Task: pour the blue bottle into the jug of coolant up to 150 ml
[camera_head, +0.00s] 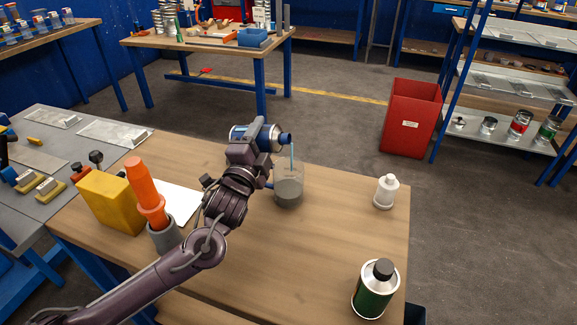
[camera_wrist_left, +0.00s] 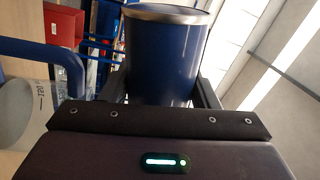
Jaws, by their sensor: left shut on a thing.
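My left gripper (camera_head: 248,142) is shut on the blue bottle (camera_head: 270,138), which is tipped nearly level, its neck pointing right over the jug. A thin light-blue stream (camera_head: 291,153) falls from the mouth into the clear jug of coolant (camera_head: 289,186). The jug stands upright on the table, grey liquid in its lower part; the exact level is too small to read. In the left wrist view the blue bottle (camera_wrist_left: 165,60) sits between the fingers, and part of the jug (camera_wrist_left: 22,112) with a printed mark shows at the left. My right gripper is not in view.
On the wooden table (camera_head: 330,245) stand a white bottle (camera_head: 386,192), a green can (camera_head: 375,291), a yellow block (camera_head: 110,201) and an orange cone-shaped thing (camera_head: 147,190) in a grey holder. A white sheet (camera_head: 181,202) lies behind my arm.

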